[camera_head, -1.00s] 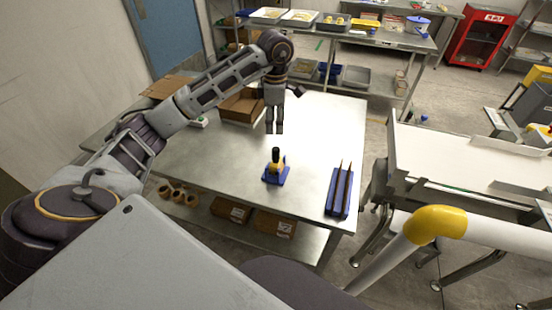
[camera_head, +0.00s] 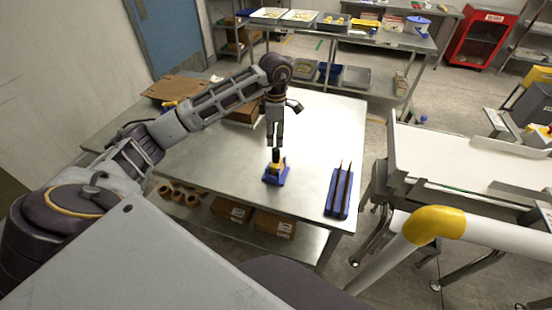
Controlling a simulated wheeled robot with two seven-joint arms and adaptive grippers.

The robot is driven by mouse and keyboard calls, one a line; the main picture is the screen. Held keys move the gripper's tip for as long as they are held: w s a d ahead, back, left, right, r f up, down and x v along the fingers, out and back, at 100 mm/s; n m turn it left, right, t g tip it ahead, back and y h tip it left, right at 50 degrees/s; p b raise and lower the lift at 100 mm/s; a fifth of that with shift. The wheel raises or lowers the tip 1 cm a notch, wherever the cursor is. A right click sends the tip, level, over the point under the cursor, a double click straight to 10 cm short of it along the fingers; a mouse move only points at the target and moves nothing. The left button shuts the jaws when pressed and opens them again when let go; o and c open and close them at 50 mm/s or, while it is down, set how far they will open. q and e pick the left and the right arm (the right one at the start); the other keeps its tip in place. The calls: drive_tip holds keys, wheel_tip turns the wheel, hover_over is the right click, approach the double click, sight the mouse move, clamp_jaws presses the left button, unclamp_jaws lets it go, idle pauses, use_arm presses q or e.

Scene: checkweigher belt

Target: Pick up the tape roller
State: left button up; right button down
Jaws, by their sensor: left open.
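The tape roller (camera_head: 277,170) has a yellow body and an upright black handle. It stands on a blue base (camera_head: 271,180) on the metal table. My left gripper (camera_head: 274,145) points down with its fingers just above the black handle, around its top or slightly behind it; I cannot tell which. It is open and holds nothing that I can see. My right gripper does not show.
A cardboard box (camera_head: 241,110) is behind my left arm. The table (camera_head: 330,125) is bare at the back right. A white conveyor (camera_head: 465,162) stands to the right.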

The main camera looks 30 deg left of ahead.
sight(276, 149)
use_arm(q)
wheel_tip(276, 149, down, 3)
drive_tip(key=shift+r, duration=0.15)
drive_tip(key=shift+f, duration=0.3)
drive_tip(key=shift+f, duration=0.1)
drive_tip(key=shift+f+p, duration=0.75)
drive_tip(key=shift+f, duration=1.8)
clamp_jaws()
